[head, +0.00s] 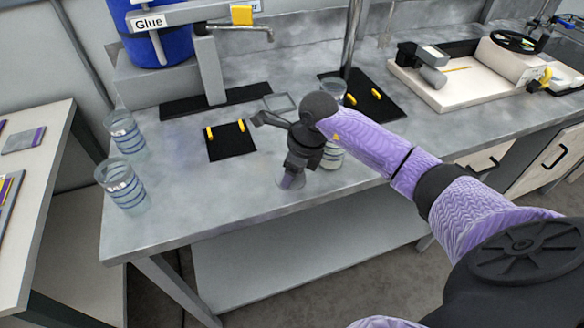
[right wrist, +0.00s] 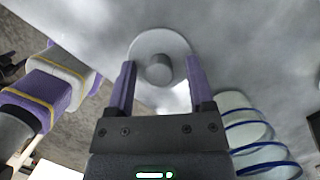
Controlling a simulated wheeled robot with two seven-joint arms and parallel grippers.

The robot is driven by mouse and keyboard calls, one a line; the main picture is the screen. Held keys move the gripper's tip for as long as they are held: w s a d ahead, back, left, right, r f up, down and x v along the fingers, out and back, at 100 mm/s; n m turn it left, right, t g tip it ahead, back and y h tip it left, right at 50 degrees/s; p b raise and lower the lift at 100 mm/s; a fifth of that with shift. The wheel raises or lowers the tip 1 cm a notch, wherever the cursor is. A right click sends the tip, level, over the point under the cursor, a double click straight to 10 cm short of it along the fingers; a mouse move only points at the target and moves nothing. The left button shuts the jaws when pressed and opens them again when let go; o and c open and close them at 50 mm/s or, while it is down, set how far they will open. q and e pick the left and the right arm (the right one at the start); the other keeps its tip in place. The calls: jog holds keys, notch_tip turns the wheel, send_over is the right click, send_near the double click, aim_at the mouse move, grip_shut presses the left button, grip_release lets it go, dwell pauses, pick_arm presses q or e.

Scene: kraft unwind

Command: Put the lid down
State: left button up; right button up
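The lid, a pale see-through disc with a grey knob, shows in the right wrist view (right wrist: 158,45) just beyond my fingertips. It appears to lie flat on the grey worktop. In the head view it is largely hidden by my right gripper (head: 290,178), which points down at the worktop near its front edge. In the right wrist view the two purple fingers of this gripper (right wrist: 160,85) stand apart, one on each side of the knob, with gaps to it. Whether the fingertips reach down to the knob's height is hard to tell.
A blue-ringed glass (head: 333,158) stands close behind my right gripper; it also shows in the wrist view (right wrist: 255,135). Two more glasses (head: 125,132) (head: 120,185) stand at the left edge. A black mat (head: 230,146) and a glue dispenser (head: 155,40) are behind. The front-middle worktop is clear.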

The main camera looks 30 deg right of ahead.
aim_at(305, 183)
jog(key=shift+r, duration=0.2)
jog(key=p+v, duration=0.2)
jog(key=v, duration=1)
jog(key=shift+p, duration=0.35)
